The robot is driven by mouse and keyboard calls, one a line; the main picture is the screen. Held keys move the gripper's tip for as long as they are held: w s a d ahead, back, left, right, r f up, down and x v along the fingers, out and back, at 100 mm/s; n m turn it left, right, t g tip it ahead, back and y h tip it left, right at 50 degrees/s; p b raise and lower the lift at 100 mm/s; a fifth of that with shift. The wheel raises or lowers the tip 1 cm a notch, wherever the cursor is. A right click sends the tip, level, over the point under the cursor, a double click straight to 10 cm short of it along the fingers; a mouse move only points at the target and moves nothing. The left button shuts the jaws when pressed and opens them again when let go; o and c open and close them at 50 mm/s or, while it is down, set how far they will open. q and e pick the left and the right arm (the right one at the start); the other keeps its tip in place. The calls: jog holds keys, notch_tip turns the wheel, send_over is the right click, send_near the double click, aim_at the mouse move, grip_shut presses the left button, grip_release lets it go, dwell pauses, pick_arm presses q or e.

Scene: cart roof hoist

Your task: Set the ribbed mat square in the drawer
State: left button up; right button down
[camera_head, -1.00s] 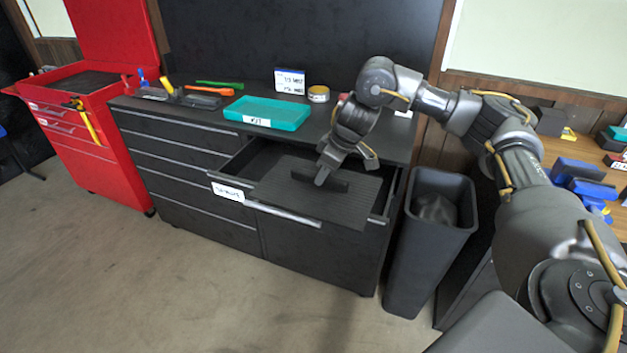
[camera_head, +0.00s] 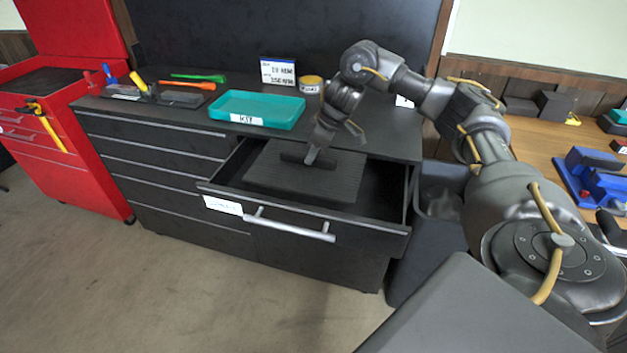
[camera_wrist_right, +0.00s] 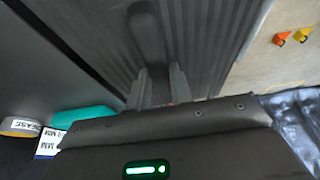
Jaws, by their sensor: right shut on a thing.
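The dark ribbed mat (camera_head: 325,183) is inside the open drawer (camera_head: 385,226) in the head view. In the right wrist view the ribs of the mat (camera_wrist_right: 215,45) fill the middle and my right fingers (camera_wrist_right: 158,88) are at the handle (camera_wrist_right: 148,30). I cannot tell whether the mat rests flat on the drawer floor. My left gripper is not in view.
The drawer has a silver handle (camera_head: 290,229) and a white label (camera_head: 223,205). A dark bin (camera_head: 442,190) stands right of the cabinet.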

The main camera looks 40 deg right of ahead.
aim_at(314, 169)
notch_tip(314, 169, down, 6)
jog(key=shift+d, duration=0.1)
notch_tip(314, 169, down, 5)
jog(key=shift+w+r, duration=0.15)
jog(key=shift+w+d, duration=0.25)
jog(key=shift+w+d+p, duration=0.2)
jog(key=shift+d+p, duration=0.05)
jog(key=shift+p, duration=0.05)
jog(key=shift+w+d+p, duration=0.3)
jog(key=shift+w+d, duration=0.3)
jog(key=shift+d, duration=0.3)
jog(key=shift+w+d+f, duration=0.1)
jog(key=shift+d+f, duration=0.1)
jog(key=shift+f, duration=0.1)
jog(key=shift+f+p, duration=0.3)
jog(key=shift+f, duration=0.15)
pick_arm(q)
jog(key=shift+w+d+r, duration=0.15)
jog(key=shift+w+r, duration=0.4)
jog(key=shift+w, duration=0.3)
